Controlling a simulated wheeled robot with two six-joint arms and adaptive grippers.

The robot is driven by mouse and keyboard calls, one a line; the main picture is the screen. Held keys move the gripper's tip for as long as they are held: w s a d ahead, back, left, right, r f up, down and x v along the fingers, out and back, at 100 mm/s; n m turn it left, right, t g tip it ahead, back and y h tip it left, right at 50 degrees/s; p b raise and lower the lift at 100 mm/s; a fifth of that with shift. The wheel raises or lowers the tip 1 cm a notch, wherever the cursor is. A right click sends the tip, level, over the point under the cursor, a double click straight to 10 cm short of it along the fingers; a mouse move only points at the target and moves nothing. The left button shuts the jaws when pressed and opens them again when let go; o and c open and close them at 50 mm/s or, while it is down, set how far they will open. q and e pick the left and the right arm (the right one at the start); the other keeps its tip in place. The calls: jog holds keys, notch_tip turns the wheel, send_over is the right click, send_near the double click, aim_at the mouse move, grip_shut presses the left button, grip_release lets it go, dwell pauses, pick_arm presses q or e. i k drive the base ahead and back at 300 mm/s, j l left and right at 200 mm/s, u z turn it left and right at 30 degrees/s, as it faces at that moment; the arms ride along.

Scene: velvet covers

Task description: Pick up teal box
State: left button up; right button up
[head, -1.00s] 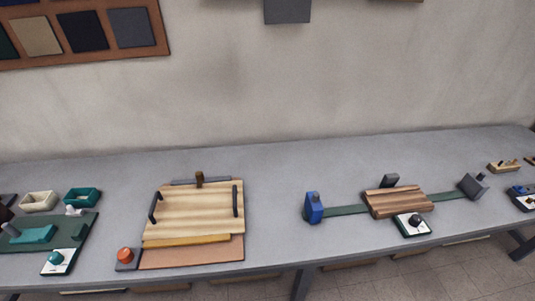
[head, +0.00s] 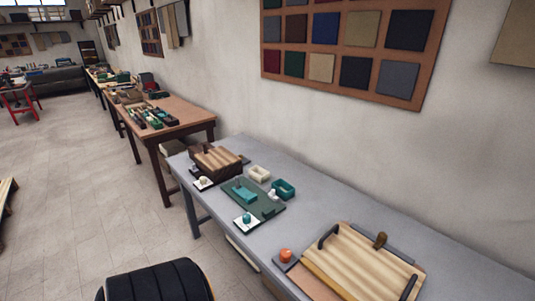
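A teal open box (head: 284,188) stands on the grey table (head: 348,204), beside a cream open box (head: 259,174). A flat teal piece (head: 243,191) lies on a dark green mat (head: 264,208) just in front of these boxes. I cannot tell for certain which teal item the task means. A small white card with a teal knob (head: 246,219) sits at the mat's front corner. Neither of my grippers shows in the head view.
A wooden board with black handles (head: 364,266) and an orange knob (head: 285,255) are at the right. A black padded seat (head: 157,282) is in front. Open floor (head: 90,190) lies at left.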

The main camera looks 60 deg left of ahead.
aim_at(283, 189)
jog(key=u, duration=1.6)
jog(key=j, duration=0.15)
